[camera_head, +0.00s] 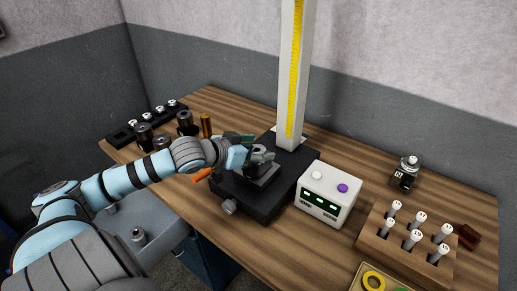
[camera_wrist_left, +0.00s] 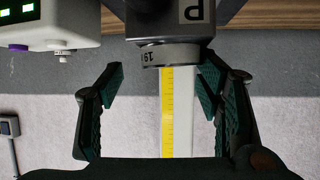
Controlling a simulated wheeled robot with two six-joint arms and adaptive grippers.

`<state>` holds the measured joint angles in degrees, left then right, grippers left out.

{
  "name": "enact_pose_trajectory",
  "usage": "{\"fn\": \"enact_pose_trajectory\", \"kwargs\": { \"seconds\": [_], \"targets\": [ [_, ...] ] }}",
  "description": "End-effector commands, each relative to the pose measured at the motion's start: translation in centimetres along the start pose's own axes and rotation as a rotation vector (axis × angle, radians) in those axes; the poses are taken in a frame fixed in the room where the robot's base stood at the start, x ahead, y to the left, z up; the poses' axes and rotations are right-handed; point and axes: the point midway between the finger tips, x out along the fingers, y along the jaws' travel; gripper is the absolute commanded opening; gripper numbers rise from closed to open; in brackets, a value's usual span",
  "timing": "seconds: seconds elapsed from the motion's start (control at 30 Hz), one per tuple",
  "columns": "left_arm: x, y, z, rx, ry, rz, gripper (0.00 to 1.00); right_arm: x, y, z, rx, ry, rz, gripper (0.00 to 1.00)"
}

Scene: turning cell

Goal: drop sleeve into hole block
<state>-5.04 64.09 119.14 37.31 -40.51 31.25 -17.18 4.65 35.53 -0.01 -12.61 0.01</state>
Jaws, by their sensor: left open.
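The hole block (camera_head: 262,175) is dark and sits on the black stand (camera_head: 253,200) in front of the tall column. In the wrist view, which looks upside down, the block (camera_wrist_left: 172,20) carries a white label with a letter P. The sleeve (camera_wrist_left: 167,55) is a short grey ring marked 19, projecting from the block's upper face; its lower part is hidden, so its depth cannot be told. My left gripper (camera_head: 256,151) is open at the block; its fingers (camera_wrist_left: 162,78) stand apart on either side of the sleeve, with visible gaps. My right gripper is out of view.
The tall column (camera_head: 294,75) with a yellow scale rises behind the block. A white box (camera_head: 327,195) with green displays stands close right. A wooden rack (camera_head: 400,245) of numbered pins is at front right. Dark cylinders (camera_head: 144,134) and a black rack (camera_head: 122,137) lie left, near my arm.

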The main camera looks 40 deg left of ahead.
Motion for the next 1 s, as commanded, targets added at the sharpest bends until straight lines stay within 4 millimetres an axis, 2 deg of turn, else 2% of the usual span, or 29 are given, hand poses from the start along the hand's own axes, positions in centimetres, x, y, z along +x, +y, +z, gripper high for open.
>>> {"fn": "enact_pose_trajectory", "kwargs": {
  "seconds": [0.03, 0.67, 0.77, 1.0],
  "targets": [
    [0.1, -0.3, 0.9, -0.013, -0.026, -0.008, 0.63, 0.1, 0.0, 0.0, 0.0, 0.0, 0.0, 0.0],
    [0.2, -0.2, 0.9, -0.01, -0.028, -0.007, 0.63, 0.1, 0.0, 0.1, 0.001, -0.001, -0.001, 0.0],
    [-0.2, -0.1, -0.1, -0.007, -0.025, -0.006, 0.63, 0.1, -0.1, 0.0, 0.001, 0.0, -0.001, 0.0],
    [-3.0, 0.5, -6.0, 0.008, -0.007, -0.002, 0.63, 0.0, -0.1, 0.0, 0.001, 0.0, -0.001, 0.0]
  ]
}}
